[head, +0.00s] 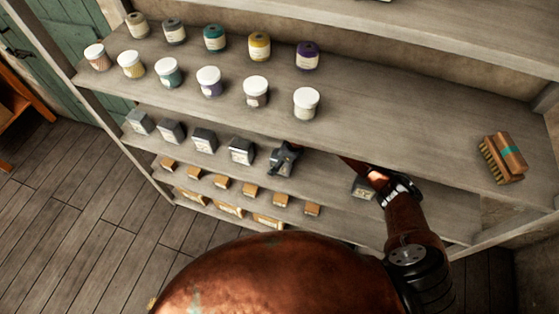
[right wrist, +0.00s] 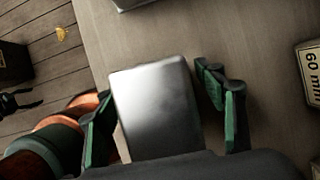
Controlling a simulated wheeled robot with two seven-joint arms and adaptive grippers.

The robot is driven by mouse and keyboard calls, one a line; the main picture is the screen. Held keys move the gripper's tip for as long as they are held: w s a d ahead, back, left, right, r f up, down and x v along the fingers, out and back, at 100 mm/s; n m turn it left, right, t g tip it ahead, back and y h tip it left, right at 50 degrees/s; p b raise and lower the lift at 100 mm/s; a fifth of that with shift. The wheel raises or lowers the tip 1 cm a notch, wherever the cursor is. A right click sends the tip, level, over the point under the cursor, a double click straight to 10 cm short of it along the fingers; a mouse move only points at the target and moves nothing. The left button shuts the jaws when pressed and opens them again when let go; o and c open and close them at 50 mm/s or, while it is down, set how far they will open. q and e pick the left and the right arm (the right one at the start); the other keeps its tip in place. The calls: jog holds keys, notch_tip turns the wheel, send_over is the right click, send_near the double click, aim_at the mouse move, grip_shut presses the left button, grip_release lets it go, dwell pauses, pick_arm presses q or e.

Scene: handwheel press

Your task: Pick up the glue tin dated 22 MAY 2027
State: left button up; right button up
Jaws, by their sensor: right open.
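Several grey metal tins stand in a row on the second shelf, such as one in the head view (head: 204,141) and another beside my gripper (head: 241,151). One more grey tin (head: 363,187) stands farther right, partly behind my arm. My right gripper (head: 284,155) is open at a tin in this row. In the right wrist view, this plain silver tin (right wrist: 157,105) lies between the two spread green-padded fingers, with a gap at the right finger. Its label faces out of sight. I cannot read the date on any tin. My left gripper is not clearly seen.
The upper shelf (head: 400,120) holds several jars, some white-lidded (head: 306,103), and a brush (head: 503,158) at right. Small boxes (head: 312,209) stand on lower shelves. A "60 mm" label (right wrist: 313,73) shows at the right of the right wrist view.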

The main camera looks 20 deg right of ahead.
jog(key=shift+r, duration=0.25)
jog(key=shift+f, duration=0.1)
jog(key=c, duration=1.6)
jog(key=shift+c, duration=0.7)
